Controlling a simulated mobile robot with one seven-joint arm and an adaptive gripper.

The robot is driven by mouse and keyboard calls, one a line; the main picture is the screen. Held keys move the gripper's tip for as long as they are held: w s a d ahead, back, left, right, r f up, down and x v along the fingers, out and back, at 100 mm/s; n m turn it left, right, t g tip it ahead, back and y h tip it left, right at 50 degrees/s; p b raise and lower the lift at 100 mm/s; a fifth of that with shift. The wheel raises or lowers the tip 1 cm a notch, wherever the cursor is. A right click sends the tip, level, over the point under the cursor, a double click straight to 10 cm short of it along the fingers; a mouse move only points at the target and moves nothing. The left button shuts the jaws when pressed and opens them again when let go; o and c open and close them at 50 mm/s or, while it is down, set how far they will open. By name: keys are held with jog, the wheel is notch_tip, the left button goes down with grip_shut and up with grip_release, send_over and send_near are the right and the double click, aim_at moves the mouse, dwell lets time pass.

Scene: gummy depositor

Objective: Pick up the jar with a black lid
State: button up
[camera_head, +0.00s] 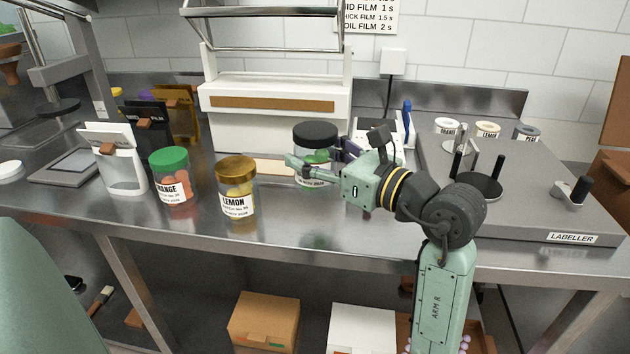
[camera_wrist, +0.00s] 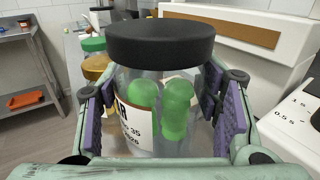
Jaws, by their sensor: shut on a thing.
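The jar with a black lid (camera_head: 316,136) stands upright at the middle of the steel counter in the head view, in front of the white machine. It is clear, with green gummies inside and a white label. In the wrist view the jar (camera_wrist: 158,90) fills the space between the purple finger pads. My gripper (camera_head: 312,168) is shut on this jar, with a pad on either side of its body below the lid. My gripper also shows in the wrist view (camera_wrist: 160,115). The fingers hide part of the jar, and I cannot tell whether its base touches the counter.
The lemon jar (camera_head: 237,188) with a gold lid and the orange jar (camera_head: 173,178) with a green lid stand to the left. A white machine (camera_head: 275,112) stands behind. The grey labeller (camera_head: 530,205) is at right. Bare counter lies in front.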

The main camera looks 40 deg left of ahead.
notch_tip(320, 180, up, 21)
jog(key=b, duration=0.1)
dwell(0.3)
jog(key=o, duration=1.2)
jog(key=shift+c, duration=0.2)
jog(key=c, duration=1.2)
jog(key=shift+o, duration=0.2)
